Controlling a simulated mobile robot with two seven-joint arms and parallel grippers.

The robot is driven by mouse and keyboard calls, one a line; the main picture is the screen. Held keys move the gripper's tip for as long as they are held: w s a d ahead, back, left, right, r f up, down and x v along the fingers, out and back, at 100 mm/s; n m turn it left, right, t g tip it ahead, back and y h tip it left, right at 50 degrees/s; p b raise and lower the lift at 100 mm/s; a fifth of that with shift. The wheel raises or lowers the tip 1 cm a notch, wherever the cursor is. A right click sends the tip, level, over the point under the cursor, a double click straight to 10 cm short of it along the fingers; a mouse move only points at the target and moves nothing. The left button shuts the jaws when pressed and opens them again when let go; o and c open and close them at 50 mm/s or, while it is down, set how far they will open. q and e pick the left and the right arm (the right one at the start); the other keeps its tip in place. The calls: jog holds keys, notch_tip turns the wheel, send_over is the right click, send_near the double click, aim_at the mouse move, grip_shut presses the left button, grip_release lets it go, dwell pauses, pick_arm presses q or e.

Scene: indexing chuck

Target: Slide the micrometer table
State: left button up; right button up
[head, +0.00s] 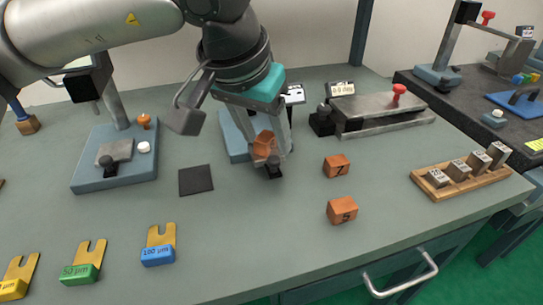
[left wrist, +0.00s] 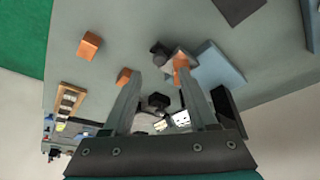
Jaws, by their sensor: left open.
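The likely micrometer table is a grey metal slide (head: 378,108) at the back of the bench in the head view, with a red knob (head: 398,90) on top. A black block with a round knob (head: 322,121) stands at its left end. My left gripper (head: 272,152) is open, pointing down left of the slide, over a blue-based fixture (head: 234,138) holding an orange piece (head: 264,145). In the left wrist view the open fingers (left wrist: 158,75) have the orange piece (left wrist: 181,70) by the right fingertip; contact cannot be told. My right gripper is out of view.
Loose orange blocks (head: 337,166) (head: 342,210) lie right of the gripper. A wooden rack (head: 437,190) of grey blocks stands at the right edge. A dark square pad (head: 196,180) and another blue-based device (head: 115,160) are left. Forked gauges (head: 159,246) lie in front.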

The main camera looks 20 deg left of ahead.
aim_at(273, 159)
pick_arm(q)
jog(key=shift+b+x, duration=0.7)
jog(key=shift+x, duration=2)
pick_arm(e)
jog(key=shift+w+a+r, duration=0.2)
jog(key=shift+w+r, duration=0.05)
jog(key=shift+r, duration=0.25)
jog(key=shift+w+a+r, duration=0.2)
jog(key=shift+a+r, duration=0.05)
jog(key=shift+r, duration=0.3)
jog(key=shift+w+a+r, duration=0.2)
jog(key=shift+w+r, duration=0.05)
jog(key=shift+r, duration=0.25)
pick_arm(q)
grip_shut()
